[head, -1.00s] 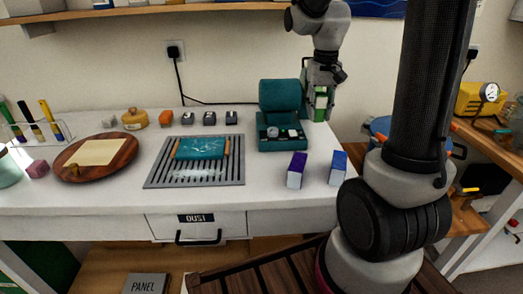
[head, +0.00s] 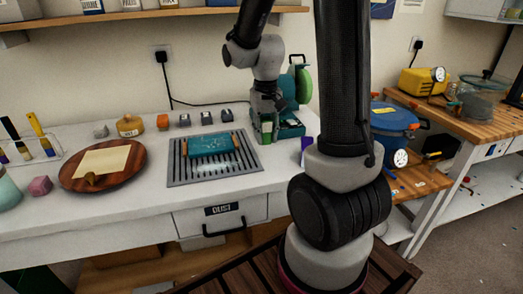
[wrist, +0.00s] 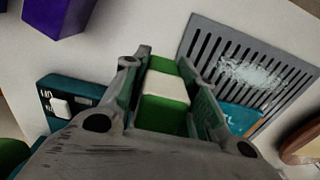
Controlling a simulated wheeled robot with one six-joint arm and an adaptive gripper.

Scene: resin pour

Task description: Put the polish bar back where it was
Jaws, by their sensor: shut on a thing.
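The polish bar (wrist: 165,100) is green with a pale band around it. My gripper (wrist: 168,85) is shut on it, with one finger on each side. In the head view the green bar (head: 267,127) shows between the fingers of my gripper (head: 265,118), in front of the teal machine (head: 290,128). The bar looks just above the white bench, but I cannot tell whether it touches. A purple block (wrist: 58,15) lies at the upper left of the wrist view; in the head view my arm mostly hides it.
The teal machine with a green wheel (head: 304,86) stands close beside my gripper. A slotted grey grate (head: 190,178) with a teal piece (head: 210,143) lies to the left. A round wooden board (head: 72,180) is at far left. Small blocks line the bench's back.

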